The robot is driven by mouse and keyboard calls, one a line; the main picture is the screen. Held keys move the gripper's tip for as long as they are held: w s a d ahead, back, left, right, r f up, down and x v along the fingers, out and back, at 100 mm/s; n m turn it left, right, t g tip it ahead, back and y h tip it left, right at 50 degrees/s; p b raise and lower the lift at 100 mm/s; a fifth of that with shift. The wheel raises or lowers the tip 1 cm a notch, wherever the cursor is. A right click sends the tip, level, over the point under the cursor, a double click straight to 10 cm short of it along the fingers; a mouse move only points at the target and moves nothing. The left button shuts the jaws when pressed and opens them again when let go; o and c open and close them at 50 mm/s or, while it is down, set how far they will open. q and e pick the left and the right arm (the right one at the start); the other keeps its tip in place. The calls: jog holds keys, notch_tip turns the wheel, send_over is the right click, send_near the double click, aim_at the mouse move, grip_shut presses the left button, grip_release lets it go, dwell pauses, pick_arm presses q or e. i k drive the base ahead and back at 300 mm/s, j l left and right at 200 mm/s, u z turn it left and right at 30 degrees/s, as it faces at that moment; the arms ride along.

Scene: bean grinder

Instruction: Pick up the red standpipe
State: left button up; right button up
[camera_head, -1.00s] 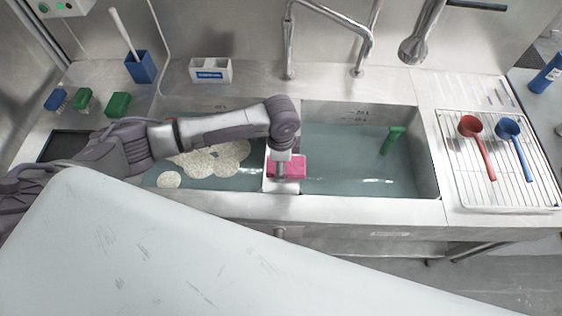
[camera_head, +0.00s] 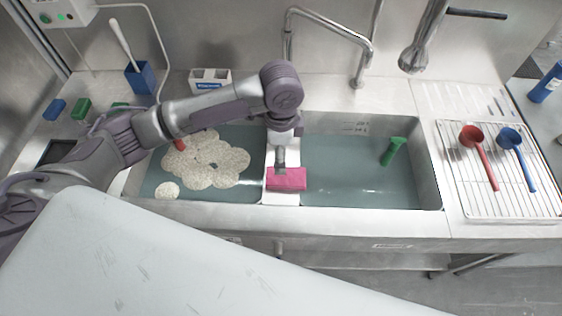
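A small red piece, likely the top of the red standpipe (camera_head: 179,145), shows in the left basin at the edge of the foam. My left arm passes just above it in the picture and the rest of it is hidden. My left gripper (camera_head: 280,168) points down over the divider between the basins, at a pink block (camera_head: 287,180) lying there. Its fingers look narrow; I cannot tell whether they are open or touching the block. A green standpipe (camera_head: 394,150) leans in the right basin. My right gripper is not in view.
Off-white foam (camera_head: 212,165) floats in the left basin. A faucet (camera_head: 330,25) and a hanging spray head (camera_head: 413,55) are behind. Red (camera_head: 480,150) and blue (camera_head: 515,150) scoops lie on a rack at right. A blue brush holder (camera_head: 140,78) stands at back left.

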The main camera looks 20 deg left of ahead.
aim_at(179, 144)
jog(key=u, duration=1.55)
jog(key=i+j+z, duration=0.2)
jog(key=j+z, duration=0.2)
jog(key=i+j+z, duration=0.15)
jog(key=j+z, duration=0.6)
jog(key=i+j+z, duration=0.1)
jog(key=j+z, duration=0.3)
jog(key=j, duration=0.1)
